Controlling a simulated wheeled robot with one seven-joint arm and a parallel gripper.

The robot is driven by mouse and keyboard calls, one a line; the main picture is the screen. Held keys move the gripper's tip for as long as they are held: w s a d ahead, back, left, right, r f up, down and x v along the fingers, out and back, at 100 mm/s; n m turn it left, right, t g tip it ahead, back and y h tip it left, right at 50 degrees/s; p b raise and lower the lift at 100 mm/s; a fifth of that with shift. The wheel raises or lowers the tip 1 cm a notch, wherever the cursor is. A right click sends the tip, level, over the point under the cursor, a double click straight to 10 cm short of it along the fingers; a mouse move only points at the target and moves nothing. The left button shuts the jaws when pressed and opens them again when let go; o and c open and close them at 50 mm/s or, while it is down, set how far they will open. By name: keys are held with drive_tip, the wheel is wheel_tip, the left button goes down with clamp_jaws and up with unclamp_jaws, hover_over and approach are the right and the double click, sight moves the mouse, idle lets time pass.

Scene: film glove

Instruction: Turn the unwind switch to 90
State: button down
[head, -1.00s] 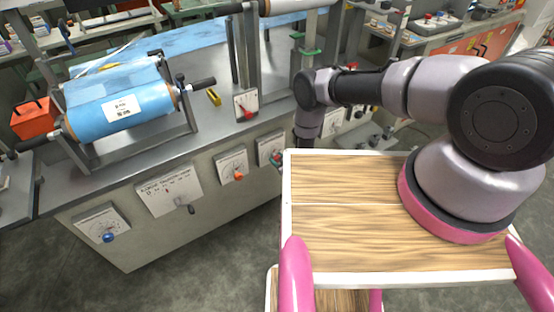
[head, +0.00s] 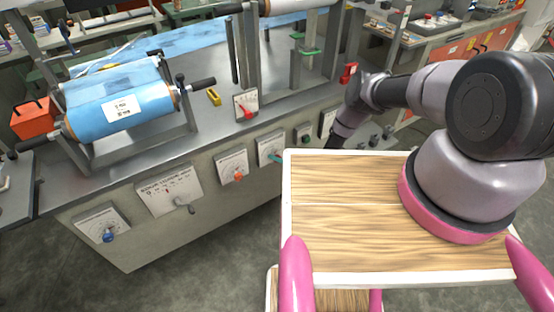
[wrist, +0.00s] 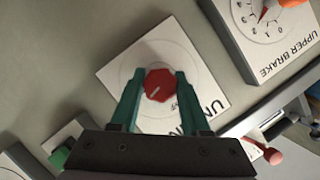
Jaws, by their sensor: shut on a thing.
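The unwind switch shows in the wrist view as a red knob (wrist: 159,85) on a white square plate (wrist: 207,85). Part of the plate's lettering reads "UN"; my gripper hides some of it. A pale pointer line on the knob runs diagonally in the picture. My gripper (wrist: 159,88) has its two green fingers on either side of the knob and is shut on it. In the head view my arm reaches to the front panel of the machine, and the knob and fingertips are hidden behind my arm.
In the wrist view an "UPPER BRAKE" plate (wrist: 283,50) with an orange knob is at upper right, and a green knob (wrist: 60,156) at lower left. A red-tipped lever (wrist: 272,155) is at lower right. In the head view a blue film roll (head: 120,105) lies on the machine.

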drive_tip(key=shift+m+y, duration=0.5)
drive_tip(key=shift+m, duration=0.2)
drive_tip(key=shift+c, duration=1.9)
unclamp_jaws()
drive_tip(key=v, duration=1.1)
drive_tip(key=shift+w, duration=0.15)
